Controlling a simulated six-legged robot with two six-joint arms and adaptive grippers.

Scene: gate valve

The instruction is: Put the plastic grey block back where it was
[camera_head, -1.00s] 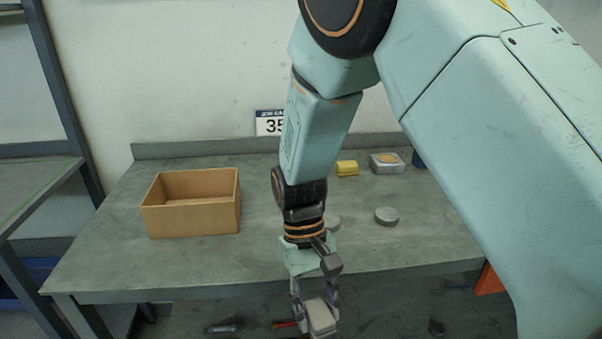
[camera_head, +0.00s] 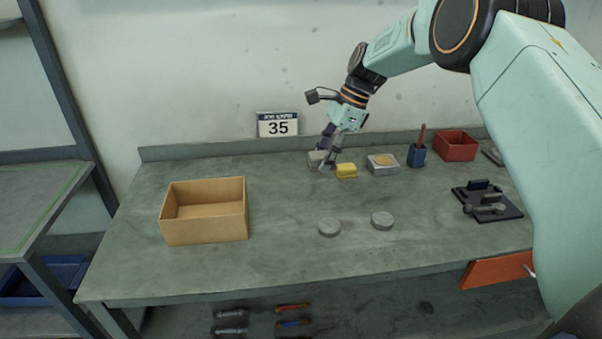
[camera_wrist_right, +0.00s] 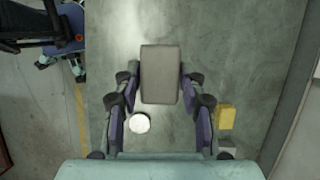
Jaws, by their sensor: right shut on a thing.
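The grey block (camera_head: 317,158) is held at my right gripper (camera_head: 325,161), at the back of the table, left of the yellow block (camera_head: 346,171). In the right wrist view the block (camera_wrist_right: 160,75) sits between the fingers of my right gripper (camera_wrist_right: 160,95), which are shut on it. Whether its underside touches the table cannot be told. The fingers partly cover the block in the head view. My left gripper is in neither view.
Two grey discs (camera_head: 329,228) (camera_head: 382,220) lie mid-table. An open cardboard box (camera_head: 204,229) stands left. The front middle is clear.

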